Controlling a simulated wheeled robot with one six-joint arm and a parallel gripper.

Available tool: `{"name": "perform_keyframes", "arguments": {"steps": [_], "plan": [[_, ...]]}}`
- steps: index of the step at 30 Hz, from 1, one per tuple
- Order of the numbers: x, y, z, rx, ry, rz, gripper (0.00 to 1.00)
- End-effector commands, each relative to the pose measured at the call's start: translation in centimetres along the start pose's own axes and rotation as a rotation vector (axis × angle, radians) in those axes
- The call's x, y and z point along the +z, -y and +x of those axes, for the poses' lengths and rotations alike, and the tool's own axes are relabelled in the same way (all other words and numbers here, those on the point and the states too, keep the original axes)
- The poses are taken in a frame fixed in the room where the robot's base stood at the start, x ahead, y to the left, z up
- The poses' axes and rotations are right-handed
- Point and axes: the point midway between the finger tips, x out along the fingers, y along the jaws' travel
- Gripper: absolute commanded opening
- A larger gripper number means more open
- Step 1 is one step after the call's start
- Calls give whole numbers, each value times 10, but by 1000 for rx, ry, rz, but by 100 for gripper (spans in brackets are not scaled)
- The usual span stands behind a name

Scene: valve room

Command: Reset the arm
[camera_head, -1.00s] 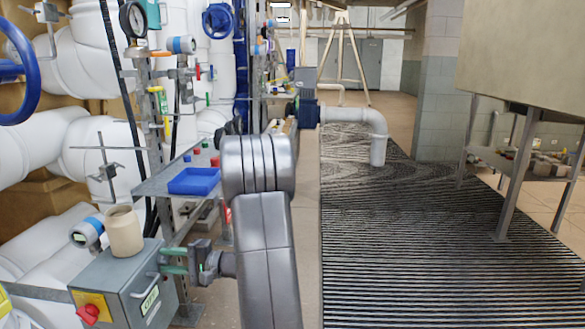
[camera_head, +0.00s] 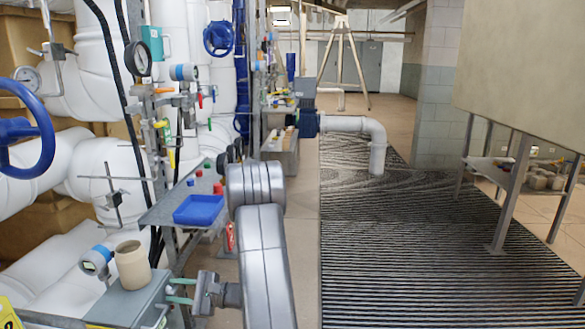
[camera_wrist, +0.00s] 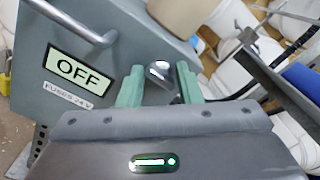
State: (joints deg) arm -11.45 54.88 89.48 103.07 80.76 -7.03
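My gripper (camera_head: 180,290) is at the lower left in the head view, with its two pale green fingers beside the grey switch box (camera_head: 130,303). In the wrist view my gripper (camera_wrist: 160,88) has its fingers apart. A shiny metal knob or handle end (camera_wrist: 160,72) shows in the gap between them. I cannot tell whether the fingers touch it. The grey box (camera_wrist: 105,60) fills the upper left there, with an "OFF" label (camera_wrist: 78,68) and a metal bar handle (camera_wrist: 72,20). My arm's links stand upright in the middle of the head view.
A beige jar (camera_head: 132,265) stands on the box. Behind it is a metal shelf (camera_head: 160,211) with a blue tray (camera_head: 198,210). White pipes (camera_head: 95,170) and a blue handwheel (camera_head: 45,140) line the left. The striped floor mat (camera_head: 400,255) is largely clear at right.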

Motion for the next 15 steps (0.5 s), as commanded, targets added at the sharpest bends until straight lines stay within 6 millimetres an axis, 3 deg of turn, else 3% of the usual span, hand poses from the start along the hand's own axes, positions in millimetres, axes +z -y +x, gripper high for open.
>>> {"name": "perform_keyframes", "arguments": {"steps": [15], "plan": [[4,5,0,0,0,333,32]]}}
